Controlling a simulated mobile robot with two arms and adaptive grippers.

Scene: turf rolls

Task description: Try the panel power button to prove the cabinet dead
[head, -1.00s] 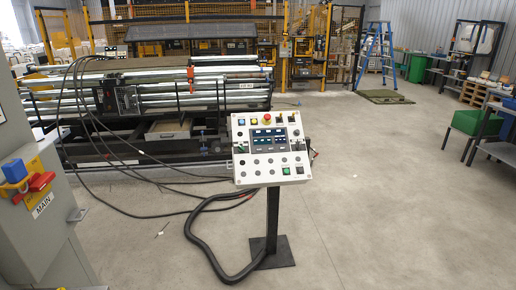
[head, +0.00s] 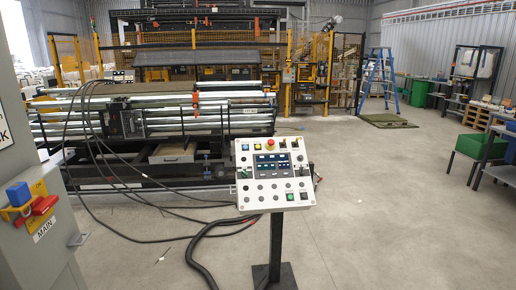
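The control panel (head: 275,172) stands on a black post in the middle of the head view. It has a lit blue display (head: 273,163), a red mushroom button (head: 270,143) at its top, and several knobs and buttons. A green button (head: 290,196) sits near its lower right; I cannot read which button is the power one. The grey cabinet (head: 40,245) is at the left edge, with a red handle (head: 43,205) and a blue padlock-like block (head: 18,194) on a yellow plate above a MAIN label (head: 43,230). Neither gripper shows.
A roller machine (head: 170,125) with trailing black cables stands behind the panel. A yellow fence (head: 325,75) and a blue ladder (head: 378,75) are at the back. Benches and a green bin (head: 480,146) line the right side. The floor right of the panel is clear.

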